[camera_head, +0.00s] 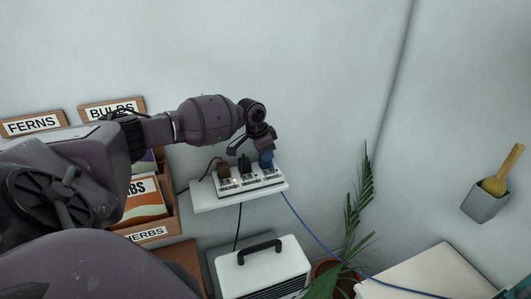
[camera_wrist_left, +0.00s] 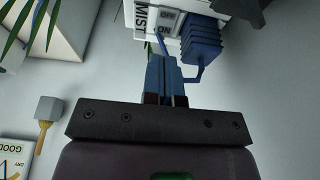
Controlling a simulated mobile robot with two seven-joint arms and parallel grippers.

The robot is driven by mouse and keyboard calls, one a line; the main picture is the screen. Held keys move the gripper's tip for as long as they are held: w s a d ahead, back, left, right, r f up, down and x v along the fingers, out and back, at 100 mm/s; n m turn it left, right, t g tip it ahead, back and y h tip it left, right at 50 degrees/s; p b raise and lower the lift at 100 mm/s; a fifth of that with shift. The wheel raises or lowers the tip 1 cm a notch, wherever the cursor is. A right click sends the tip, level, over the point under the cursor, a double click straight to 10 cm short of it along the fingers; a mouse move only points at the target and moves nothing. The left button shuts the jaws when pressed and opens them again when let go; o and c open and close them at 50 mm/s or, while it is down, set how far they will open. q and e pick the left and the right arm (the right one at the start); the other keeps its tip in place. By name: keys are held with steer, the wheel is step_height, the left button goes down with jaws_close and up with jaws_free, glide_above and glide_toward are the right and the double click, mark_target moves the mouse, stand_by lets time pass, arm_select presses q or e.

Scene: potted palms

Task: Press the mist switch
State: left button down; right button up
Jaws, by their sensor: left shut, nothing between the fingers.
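A white power strip (camera_head: 262,183) lies on a small white wall shelf, with a brown plug (camera_head: 222,169), a black plug (camera_head: 244,164) and a blue plug (camera_head: 266,160) in it. My left gripper (camera_head: 262,146) hangs over the blue-plug end of the strip. In the left wrist view its fingers (camera_wrist_left: 160,60) are shut and empty, pointing at the strip. Beyond the tips is the mist switch (camera_wrist_left: 167,20), marked OFF and ON beside a MIST label (camera_wrist_left: 140,14). The blue plug (camera_wrist_left: 201,40) is just right of it. I cannot tell whether the fingertips touch the switch.
Wooden racks labelled FERNS (camera_head: 33,124), BULBS and HERBS stand at the left. Below the shelf (camera_head: 205,201) is a white box with a black handle (camera_head: 262,249). A potted palm (camera_head: 355,215) stands right of it. A blue cord runs down rightward.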

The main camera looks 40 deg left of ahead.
arm_select(q)
steer(key=s+v, duration=0.1)
steer(key=v, duration=0.8)
steer(key=shift+s+a+b, duration=0.3)
steer(key=shift+a+b, duration=0.1)
steer(key=shift+a, duration=0.05)
steer(key=shift+w+f, duration=0.1)
steer(key=w+d+r+m+t+y, duration=0.1)
steer(key=w+d+r+t, duration=0.15)
steer(key=w+t, duration=0.35)
steer(key=s+d+f+m+t+h, duration=0.1)
steer(key=s+d+f+t+h, duration=0.2)
steer(key=d+f, duration=0.95)
steer(key=s+d+f+n+y, duration=0.1)
steer(key=s+d+f+n, duration=0.1)
steer(key=s+f, duration=0.4)
steer(key=s+d+f+n+y, duration=0.1)
steer(key=s+d+f, duration=0.3)
steer(key=s, duration=0.9)
steer(key=s+d+f+n+y, duration=0.1)
steer(key=s+d+f+n, duration=0.2)
steer(key=s+f, duration=0.4)
steer(key=shift+s+f+n+y, duration=0.3)
steer(key=shift+s+f+y, duration=0.1)
steer(key=shift+s, duration=0.85)
